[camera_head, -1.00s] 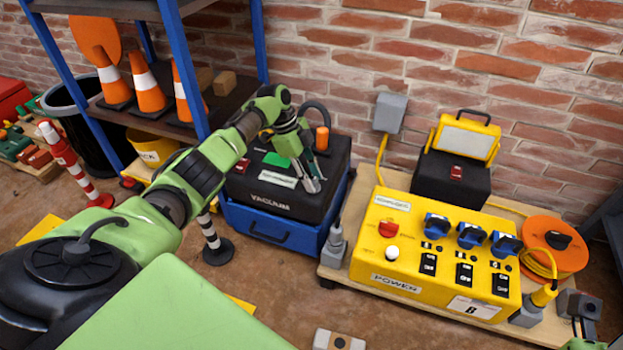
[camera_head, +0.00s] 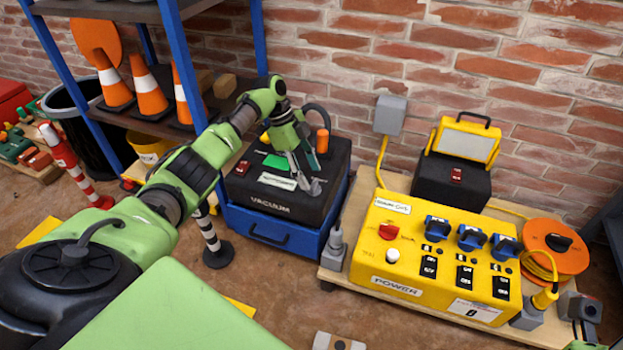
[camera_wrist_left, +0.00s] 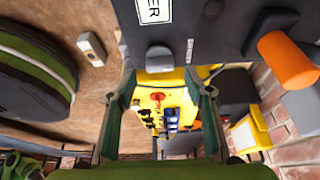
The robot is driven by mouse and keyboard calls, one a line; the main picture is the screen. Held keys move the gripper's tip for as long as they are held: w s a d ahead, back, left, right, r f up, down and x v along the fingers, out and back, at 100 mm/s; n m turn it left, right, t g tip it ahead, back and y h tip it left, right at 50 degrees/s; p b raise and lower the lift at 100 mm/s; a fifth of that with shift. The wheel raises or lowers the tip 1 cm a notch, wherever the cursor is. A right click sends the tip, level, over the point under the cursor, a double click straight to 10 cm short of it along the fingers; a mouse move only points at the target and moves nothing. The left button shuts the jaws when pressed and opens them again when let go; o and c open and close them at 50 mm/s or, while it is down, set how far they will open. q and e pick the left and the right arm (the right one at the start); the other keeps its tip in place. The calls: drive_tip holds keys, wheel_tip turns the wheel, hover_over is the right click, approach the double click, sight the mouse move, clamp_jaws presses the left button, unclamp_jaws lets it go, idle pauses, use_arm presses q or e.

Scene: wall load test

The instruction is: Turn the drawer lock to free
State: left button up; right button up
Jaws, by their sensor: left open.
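The blue drawer unit (camera_head: 272,232) stands on the floor under the black vacuum (camera_head: 270,202). Its front has a dark handle. I cannot make out a drawer lock or its setting for certain. My left gripper (camera_head: 308,187) is open and empty, pointing down at the vacuum's right front side. In the left wrist view, the two fingers (camera_wrist_left: 163,92) are spread with nothing held between them. The vacuum's dark body (camera_wrist_left: 225,30) fills the top of that view, with an orange cylinder (camera_wrist_left: 288,62) at right.
A yellow power box (camera_head: 440,258) with switches and blue sockets sits on a low wooden platform (camera_head: 345,262) to the right. A striped post (camera_head: 210,238) stands left of the drawer.

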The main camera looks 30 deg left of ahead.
use_arm(q)
drive_tip(key=v, duration=0.9)
